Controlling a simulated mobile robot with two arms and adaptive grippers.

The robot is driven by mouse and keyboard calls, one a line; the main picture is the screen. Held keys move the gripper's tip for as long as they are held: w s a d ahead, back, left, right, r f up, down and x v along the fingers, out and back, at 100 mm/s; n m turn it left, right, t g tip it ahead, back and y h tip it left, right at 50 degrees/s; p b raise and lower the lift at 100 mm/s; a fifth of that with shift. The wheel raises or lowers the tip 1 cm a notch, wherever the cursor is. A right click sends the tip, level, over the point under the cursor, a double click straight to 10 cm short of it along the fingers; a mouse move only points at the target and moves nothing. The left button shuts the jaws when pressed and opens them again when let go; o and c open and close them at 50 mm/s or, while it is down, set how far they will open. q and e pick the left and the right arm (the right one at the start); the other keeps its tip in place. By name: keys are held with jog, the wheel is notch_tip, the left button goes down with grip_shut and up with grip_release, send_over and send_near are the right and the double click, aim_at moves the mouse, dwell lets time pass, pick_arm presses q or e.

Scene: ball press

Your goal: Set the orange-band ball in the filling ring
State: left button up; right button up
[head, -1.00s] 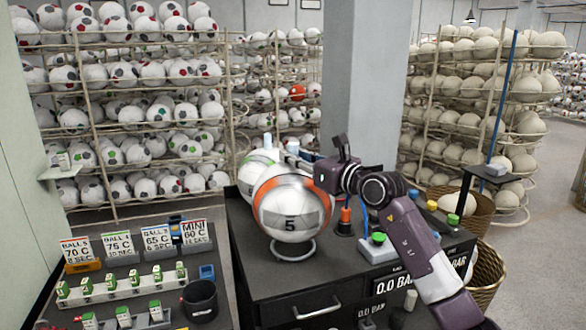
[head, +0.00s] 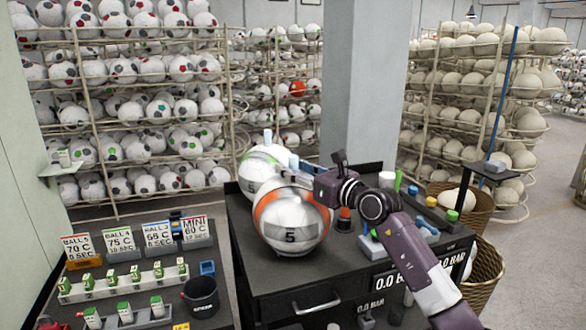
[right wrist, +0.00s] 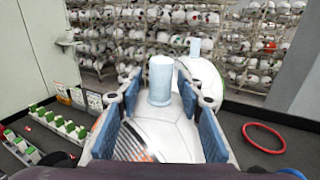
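The orange-band ball (head: 283,232) is white with a number 5 and stands at the front of the dark cabinet top. A pale cylinder (head: 294,162) sticks up from its top. The ball and cylinder (right wrist: 160,80) also show in the right wrist view. My right gripper (head: 316,184) is close against the ball's upper right in the head view. In the right wrist view its blue pads (right wrist: 160,98) stand apart over the ball, with gaps on both sides of the cylinder. The grey ring is hidden, so I cannot tell its contact with the ball. My left gripper is out of view.
A green-marked ball (head: 255,172) stands close behind. A red ring (right wrist: 264,138) lies on the dark top. A black cup (head: 201,299), time cards (head: 118,240) and green-topped blocks stand left. Several small tools lie right of my arm. A pillar (head: 362,90) rises behind.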

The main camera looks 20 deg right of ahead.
jog(key=shift+r, duration=0.3)
jog(key=shift+s+d+f, duration=0.15)
jog(key=shift+s, duration=0.05)
jog(key=b+v, duration=0.3)
jog(key=v, duration=0.8)
jog(key=shift+s, duration=0.25)
